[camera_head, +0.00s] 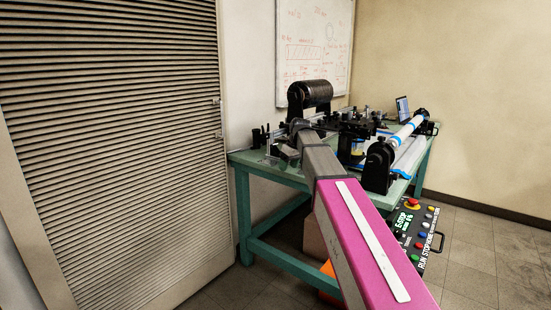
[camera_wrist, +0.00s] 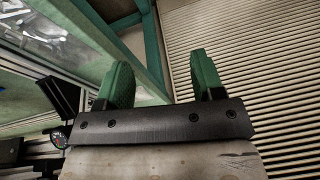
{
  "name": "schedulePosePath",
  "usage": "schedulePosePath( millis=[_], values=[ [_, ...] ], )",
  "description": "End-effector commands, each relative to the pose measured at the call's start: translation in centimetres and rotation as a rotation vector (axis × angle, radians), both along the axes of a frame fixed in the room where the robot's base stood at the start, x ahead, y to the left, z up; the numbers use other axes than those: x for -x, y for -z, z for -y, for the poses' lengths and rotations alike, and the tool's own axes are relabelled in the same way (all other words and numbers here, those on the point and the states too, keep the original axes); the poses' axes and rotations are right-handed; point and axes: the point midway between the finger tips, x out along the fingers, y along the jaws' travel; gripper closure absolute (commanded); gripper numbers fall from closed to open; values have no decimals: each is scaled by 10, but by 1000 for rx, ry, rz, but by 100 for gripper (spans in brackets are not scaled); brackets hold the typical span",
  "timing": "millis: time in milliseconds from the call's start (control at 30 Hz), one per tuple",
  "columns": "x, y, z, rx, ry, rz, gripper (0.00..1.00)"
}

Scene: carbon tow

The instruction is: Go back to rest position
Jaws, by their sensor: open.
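My gripper shows in the wrist view (camera_wrist: 163,78), with two green fingers set apart and nothing between them. In the head view my pink and grey arm reaches from the lower right toward the near left edge of the green workbench (camera_head: 262,172). My gripper cannot be made out clearly at the arm's far end there. In the wrist view the fingers point toward the bench's green frame (camera_wrist: 152,50) and the slatted shutter (camera_wrist: 255,60). I cannot tell whether they touch anything.
The bench holds a dark spool (camera_head: 318,92), a white and blue roller (camera_head: 407,130) and black fixtures. A slatted shutter door (camera_head: 110,130) stands at left. A control panel (camera_head: 417,232) with coloured buttons is below the bench's right side. Tiled floor (camera_head: 485,255) at right is clear.

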Motion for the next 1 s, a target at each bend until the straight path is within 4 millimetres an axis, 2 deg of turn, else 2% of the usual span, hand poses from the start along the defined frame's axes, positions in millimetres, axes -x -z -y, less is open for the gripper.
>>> schedulePosePath(
  millis=[33, 100, 267, 500, 800, 900, 1000],
  values=[
    [18, 26, 9, 8, 40, -18, 38],
    [33, 56, 20, 19, 98, -38, 38],
    [70, 119, 45, 46, 227, -80, 38],
    [136, 200, 79, 89, 413, -136, 38],
    [229, 279, 116, 146, 628, -191, 38],
    [254, 296, 124, 162, 681, -202, 38],
    [270, 306, 130, 172, 720, -210, 38]
  ],
)
